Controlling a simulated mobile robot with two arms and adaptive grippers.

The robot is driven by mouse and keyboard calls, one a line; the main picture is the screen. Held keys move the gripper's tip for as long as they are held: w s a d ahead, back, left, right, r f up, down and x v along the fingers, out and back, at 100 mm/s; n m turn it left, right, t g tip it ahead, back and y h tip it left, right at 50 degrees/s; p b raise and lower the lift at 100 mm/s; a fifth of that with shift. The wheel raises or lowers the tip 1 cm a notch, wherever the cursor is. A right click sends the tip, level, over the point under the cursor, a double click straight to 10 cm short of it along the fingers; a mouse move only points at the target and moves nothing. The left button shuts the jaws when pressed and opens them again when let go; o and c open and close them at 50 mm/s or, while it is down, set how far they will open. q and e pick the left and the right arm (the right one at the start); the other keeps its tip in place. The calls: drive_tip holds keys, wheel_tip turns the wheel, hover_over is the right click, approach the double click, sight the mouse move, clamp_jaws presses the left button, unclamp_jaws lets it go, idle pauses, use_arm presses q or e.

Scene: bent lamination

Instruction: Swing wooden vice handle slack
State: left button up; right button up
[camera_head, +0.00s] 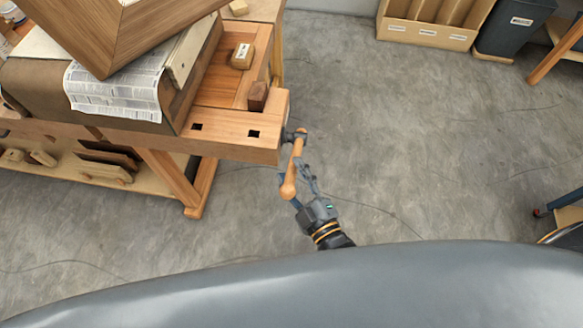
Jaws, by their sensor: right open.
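The wooden vice handle (290,184) is a light orange-brown bar with a rounded knob at its lower end. It sits on the dark metal vice screw (290,136) at the right end of the workbench (230,144). It stands out past the bench end, slightly tilted in the picture. My right gripper (297,176) reaches up from below, with its open fingers on either side of the handle's lower part. I cannot tell whether a finger touches the wood. My left gripper is not in view.
A small wooden block (243,56) and a dark block (258,96) lie near the bench end. Cardboard bins (425,34) and a dark bin (512,28) stand far off.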

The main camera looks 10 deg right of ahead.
drive_tip(key=shift+w+a, duration=0.1)
drive_tip(key=shift+w, duration=0.3)
drive_tip(key=shift+c, duration=0.2)
clamp_jaws()
wheel_tip(320, 180, down, 10)
drive_tip(key=s+n+t+y+b, duration=0.2)
drive_tip(key=n+t+y+b, duration=0.2)
drive_tip(key=b, duration=1.3)
drive_tip(key=shift+a+f+n, duration=0.2)
drive_tip(key=shift+a+n, duration=0.15)
drive_tip(key=shift+n, duration=0.45)
